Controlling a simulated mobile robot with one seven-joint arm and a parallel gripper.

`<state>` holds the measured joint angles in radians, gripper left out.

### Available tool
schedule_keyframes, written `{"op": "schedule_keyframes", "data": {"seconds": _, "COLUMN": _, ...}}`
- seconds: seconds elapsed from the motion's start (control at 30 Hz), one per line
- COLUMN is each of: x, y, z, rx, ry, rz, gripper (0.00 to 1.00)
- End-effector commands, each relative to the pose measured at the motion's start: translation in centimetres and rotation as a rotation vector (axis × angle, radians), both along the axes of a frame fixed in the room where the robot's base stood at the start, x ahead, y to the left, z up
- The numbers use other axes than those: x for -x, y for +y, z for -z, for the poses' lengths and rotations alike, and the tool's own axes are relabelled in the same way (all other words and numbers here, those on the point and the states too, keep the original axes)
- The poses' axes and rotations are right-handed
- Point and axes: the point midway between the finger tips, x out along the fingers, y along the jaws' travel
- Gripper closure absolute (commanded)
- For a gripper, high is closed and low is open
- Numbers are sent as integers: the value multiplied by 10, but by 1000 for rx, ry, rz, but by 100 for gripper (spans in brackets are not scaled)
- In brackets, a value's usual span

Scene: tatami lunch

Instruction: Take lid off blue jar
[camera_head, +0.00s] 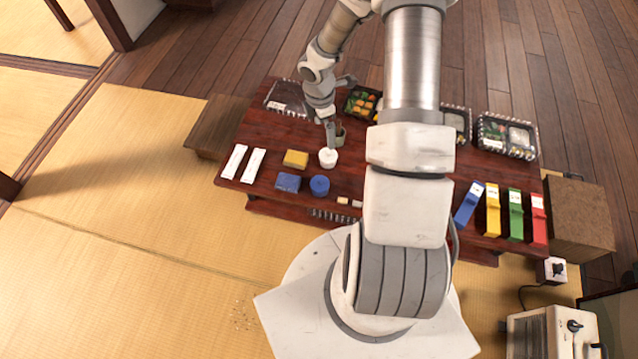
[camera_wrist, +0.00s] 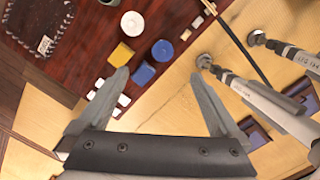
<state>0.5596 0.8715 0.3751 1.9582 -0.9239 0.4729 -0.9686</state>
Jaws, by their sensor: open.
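The blue jar (camera_head: 319,186) is a small round blue container standing near the front edge of the dark red table (camera_head: 272,150). Its top is also blue; the seam of a lid is too small to make out. In the wrist view the blue jar (camera_wrist: 162,50) lies beyond my fingers, between their lines and apart from them. My gripper (camera_wrist: 158,75) is open with nothing between its fingers. In the head view my gripper (camera_head: 331,138) hangs above the table, just behind the white round jar (camera_head: 328,158).
A blue square box (camera_head: 287,182) stands close left of the jar, with a yellow box (camera_head: 296,158) behind. White packets (camera_head: 234,161) lie at left. Food trays (camera_head: 506,136) line the back. Coloured cartons (camera_head: 515,214) stand at right.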

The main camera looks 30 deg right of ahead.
Motion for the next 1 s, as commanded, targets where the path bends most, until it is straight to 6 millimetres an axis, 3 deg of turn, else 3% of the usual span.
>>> {"op": "schedule_keyframes", "data": {"seconds": 0.03, "x": 2, "y": 2, "z": 25, "rx": -25, "ry": 11, "rz": -29, "gripper": 0}}
{"op": "schedule_keyframes", "data": {"seconds": 0.2, "x": 5, "y": 9, "z": 68, "rx": -79, "ry": 22, "rz": -118, "gripper": 0}}
{"op": "schedule_keyframes", "data": {"seconds": 0.47, "x": 7, "y": 13, "z": 100, "rx": -98, "ry": 24, "rz": -150, "gripper": 0}}
{"op": "schedule_keyframes", "data": {"seconds": 0.8, "x": 7, "y": 13, "z": 174, "rx": -98, "ry": 24, "rz": -149, "gripper": 0}}
{"op": "schedule_keyframes", "data": {"seconds": 1.0, "x": 7, "y": 12, "z": 199, "rx": -96, "ry": 23, "rz": -148, "gripper": 0}}
